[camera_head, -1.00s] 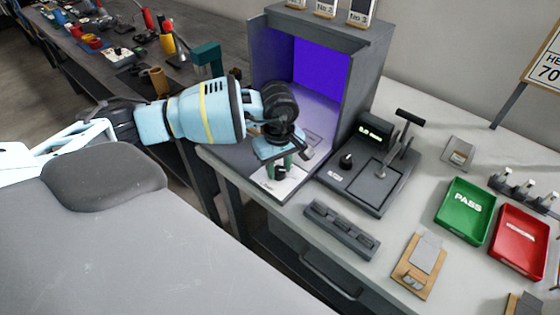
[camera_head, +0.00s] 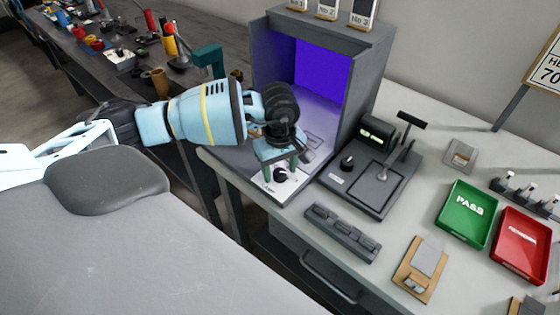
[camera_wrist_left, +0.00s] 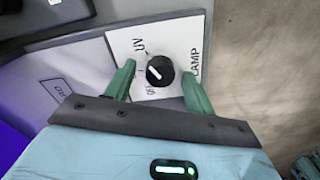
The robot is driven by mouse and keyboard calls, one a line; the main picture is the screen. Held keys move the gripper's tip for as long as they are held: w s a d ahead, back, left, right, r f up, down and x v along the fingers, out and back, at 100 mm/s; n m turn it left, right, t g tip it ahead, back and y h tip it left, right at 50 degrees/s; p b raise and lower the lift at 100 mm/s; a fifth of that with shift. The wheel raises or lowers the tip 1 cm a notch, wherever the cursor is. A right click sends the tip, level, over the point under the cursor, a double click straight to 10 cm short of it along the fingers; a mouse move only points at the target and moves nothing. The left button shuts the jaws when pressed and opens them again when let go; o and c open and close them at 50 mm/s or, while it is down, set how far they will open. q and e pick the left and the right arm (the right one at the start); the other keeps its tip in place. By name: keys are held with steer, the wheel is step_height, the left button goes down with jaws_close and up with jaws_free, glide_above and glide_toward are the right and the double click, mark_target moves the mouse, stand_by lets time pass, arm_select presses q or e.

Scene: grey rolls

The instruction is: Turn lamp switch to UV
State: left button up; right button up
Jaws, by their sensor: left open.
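The lamp switch is a round black knob (camera_head: 280,175) on a white plate (camera_head: 283,189) at the front of the light booth. In the left wrist view the knob (camera_wrist_left: 160,71) has a white mark slanting to the upper left, on the side of the "UV" print. The plate (camera_wrist_left: 152,28) also reads "LAMP"; a lower label is partly hidden. My left gripper (camera_head: 281,170) is open, its green fingers on either side of the knob with gaps, as the left wrist view also shows (camera_wrist_left: 159,72). My right gripper is out of view.
The booth (camera_head: 359,85) glows violet inside. To its right stand a dark device with a lever (camera_head: 375,170), a green PASS tray (camera_head: 467,213) and a red tray (camera_head: 520,245). A dark three-part block (camera_head: 342,232) lies at the table's front edge.

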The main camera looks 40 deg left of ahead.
mark_target(280, 172)
arm_select(q)
step_height(280, 172, up, 8)
steer(key=shift+f, duration=0.1)
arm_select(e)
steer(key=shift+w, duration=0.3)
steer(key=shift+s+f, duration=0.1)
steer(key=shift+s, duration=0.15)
